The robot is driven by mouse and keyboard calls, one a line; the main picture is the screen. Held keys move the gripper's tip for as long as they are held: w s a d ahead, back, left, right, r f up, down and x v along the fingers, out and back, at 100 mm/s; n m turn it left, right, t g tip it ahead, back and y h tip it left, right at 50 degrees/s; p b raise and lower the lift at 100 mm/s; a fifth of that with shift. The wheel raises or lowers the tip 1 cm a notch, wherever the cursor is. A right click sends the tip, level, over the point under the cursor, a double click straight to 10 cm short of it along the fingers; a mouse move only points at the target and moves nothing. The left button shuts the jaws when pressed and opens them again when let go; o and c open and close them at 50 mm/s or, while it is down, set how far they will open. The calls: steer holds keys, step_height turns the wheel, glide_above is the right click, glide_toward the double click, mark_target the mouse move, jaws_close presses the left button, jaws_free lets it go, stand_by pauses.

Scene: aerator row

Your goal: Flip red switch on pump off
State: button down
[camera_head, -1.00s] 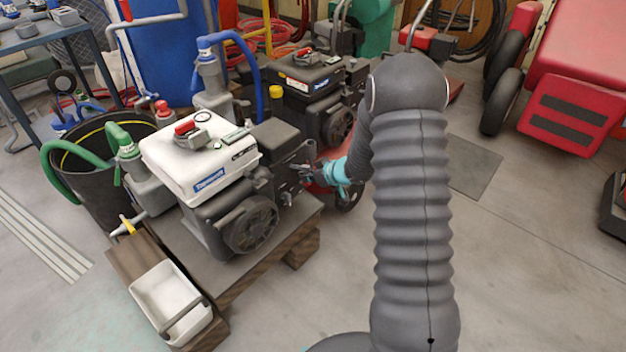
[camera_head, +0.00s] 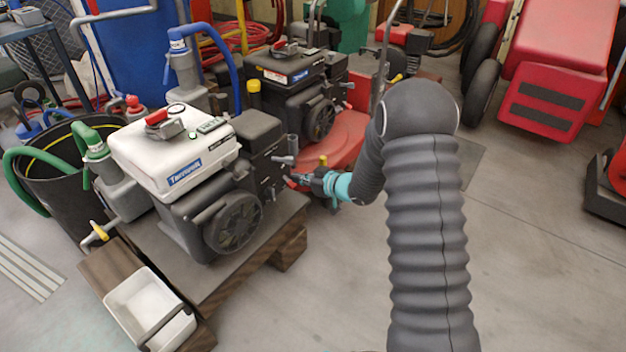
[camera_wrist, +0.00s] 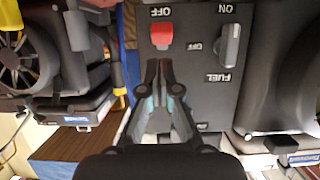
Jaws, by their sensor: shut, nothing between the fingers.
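The pump (camera_head: 215,190) with the white tank stands on a low wooden platform. Its dark control panel (camera_wrist: 205,92) fills the middle of the wrist view, with its labels upside down. The red switch (camera_wrist: 161,35) sits on this panel beside an "OFF" label. In the head view the switch cannot be made out. My gripper (camera_head: 293,179) is beside the pump's right side. In the wrist view my gripper (camera_wrist: 165,66) is shut and empty, its tips just below the red switch in the picture. I cannot tell whether they touch it.
A grey fuel lever (camera_wrist: 230,45) is on the same panel, right of the switch. A second, dark engine (camera_head: 300,85) and a red machine (camera_head: 345,140) stand behind my gripper. A white bin (camera_head: 150,305) is at the platform's front.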

steer(key=shift+a+r+p, duration=0.2)
steer(key=shift+r+p, duration=0.45)
steer(key=shift+r, duration=0.25)
steer(key=shift+s+d+f, duration=0.1)
steer(key=s+d+f, duration=0.2)
steer(key=s+d, duration=0.4)
steer(key=d, duration=0.1)
steer(key=shift+d+f+b, duration=0.15)
steer(key=shift+d+b, duration=0.05)
steer(key=shift+b, duration=0.1)
steer(key=shift+a, duration=0.1)
